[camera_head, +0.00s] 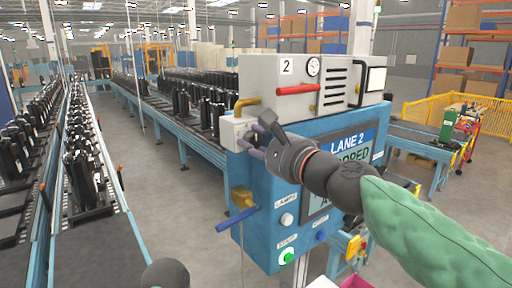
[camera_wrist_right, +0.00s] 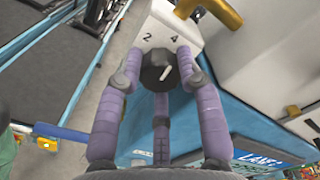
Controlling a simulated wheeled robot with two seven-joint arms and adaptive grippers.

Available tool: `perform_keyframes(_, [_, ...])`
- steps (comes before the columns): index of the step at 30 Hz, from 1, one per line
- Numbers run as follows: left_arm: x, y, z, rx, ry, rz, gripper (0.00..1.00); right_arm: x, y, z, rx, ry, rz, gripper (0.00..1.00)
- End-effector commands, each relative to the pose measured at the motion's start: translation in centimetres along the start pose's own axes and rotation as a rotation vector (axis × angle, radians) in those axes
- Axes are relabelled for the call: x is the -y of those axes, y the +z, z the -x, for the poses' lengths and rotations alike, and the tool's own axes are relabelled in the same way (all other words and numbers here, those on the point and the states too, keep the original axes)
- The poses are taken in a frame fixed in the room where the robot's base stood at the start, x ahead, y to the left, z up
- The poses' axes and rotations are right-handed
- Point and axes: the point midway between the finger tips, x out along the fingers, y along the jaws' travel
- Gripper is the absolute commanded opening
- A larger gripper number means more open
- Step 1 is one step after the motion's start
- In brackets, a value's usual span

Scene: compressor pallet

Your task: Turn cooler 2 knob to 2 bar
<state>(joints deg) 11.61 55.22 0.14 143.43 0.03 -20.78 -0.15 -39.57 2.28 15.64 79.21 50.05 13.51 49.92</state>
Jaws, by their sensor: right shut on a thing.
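The cooler unit marked 2 (camera_head: 286,66) is a white box with a round gauge (camera_head: 313,67) and a red handle (camera_head: 296,90). Below its left side is a small pale box, whose face shows the figures 2 and 4 in the right wrist view (camera_wrist_right: 187,32). The dark faceted knob (camera_wrist_right: 158,72) sits on that face; its white pointer slants up and right, but its exact setting is unclear. My right gripper (camera_head: 256,138) is at the small box, its purple fingers shut around the knob. The gauge reading is too small to tell. My left gripper is not in view.
The blue control cabinet (camera_head: 257,205) with a LANE 2 screen (camera_head: 345,150) is under the cooler. A blue-handled yellow valve (camera_head: 241,199) juts from its left side. A yellow pipe (camera_head: 246,103) bends above the small box. Conveyors with dark parts (camera_head: 86,165) run along the left.

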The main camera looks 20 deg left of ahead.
Motion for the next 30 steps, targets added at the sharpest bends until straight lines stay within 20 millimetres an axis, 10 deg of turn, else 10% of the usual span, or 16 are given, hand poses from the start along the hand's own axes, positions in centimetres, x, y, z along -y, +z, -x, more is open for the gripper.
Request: perform_keyframes(30, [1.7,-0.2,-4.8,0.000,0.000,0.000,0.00,-0.4,-0.2,-0.2,0.000,0.008,0.865,0.04])
